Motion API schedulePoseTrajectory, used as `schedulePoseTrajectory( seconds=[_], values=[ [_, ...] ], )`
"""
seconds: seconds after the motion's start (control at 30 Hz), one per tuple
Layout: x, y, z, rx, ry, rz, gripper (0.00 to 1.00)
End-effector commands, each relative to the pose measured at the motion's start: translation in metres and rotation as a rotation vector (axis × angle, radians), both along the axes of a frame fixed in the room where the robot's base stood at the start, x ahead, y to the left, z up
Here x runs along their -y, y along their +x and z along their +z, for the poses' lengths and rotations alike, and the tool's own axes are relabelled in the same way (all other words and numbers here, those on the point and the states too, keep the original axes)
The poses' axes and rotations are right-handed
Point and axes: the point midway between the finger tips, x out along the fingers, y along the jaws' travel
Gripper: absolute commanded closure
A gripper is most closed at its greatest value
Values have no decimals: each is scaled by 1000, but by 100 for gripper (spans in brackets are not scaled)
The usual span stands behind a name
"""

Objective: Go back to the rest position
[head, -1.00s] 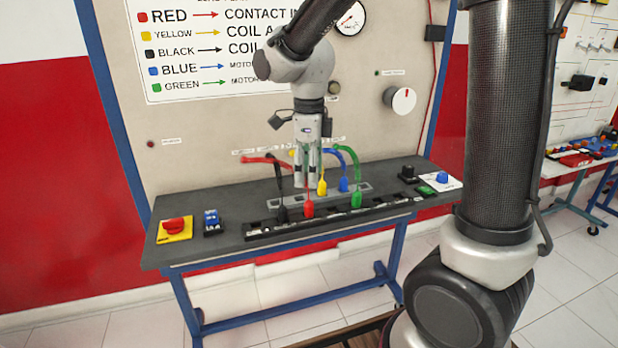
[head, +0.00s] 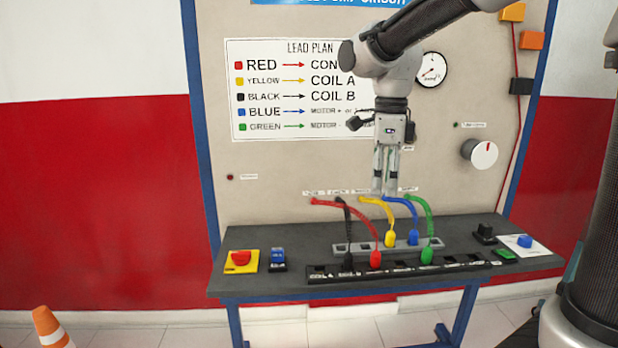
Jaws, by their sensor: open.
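My gripper (head: 384,192) points straight down above the trainer's table (head: 300,233), in front of the upright panel. Its fingers are a little apart and no lead shows between them. It hangs above the plugs, near the upper ends of the yellow lead (head: 389,238) and the blue lead (head: 413,236). The red lead (head: 375,259), black lead (head: 347,262) and green lead (head: 427,255) stand with their plugs at the black front strip (head: 330,273). The yellow and blue plugs stand at the grey strip (head: 343,248) behind. The exact sockets are too small to tell.
A red knob on a yellow plate (head: 241,260) and a blue switch (head: 277,257) sit at the table's left. A black knob (head: 485,233) and a blue knob (head: 525,241) sit at its right. An orange cone (head: 50,328) stands at the lower left.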

Motion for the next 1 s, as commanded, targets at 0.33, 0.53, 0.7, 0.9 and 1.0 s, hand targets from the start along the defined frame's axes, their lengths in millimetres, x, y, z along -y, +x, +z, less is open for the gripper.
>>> schedulePoseTrajectory(
  seconds=[0.33,0.53,0.7,0.9,1.0],
  values=[
    [17,-29,-25,18,-14,1072,45],
    [59,-77,-28,87,-68,1653,45],
    [101,-131,-31,155,-182,1985,45],
    [134,-177,-32,213,-290,1941,45],
    [142,-187,-25,239,-336,1894,45]
  ],
)
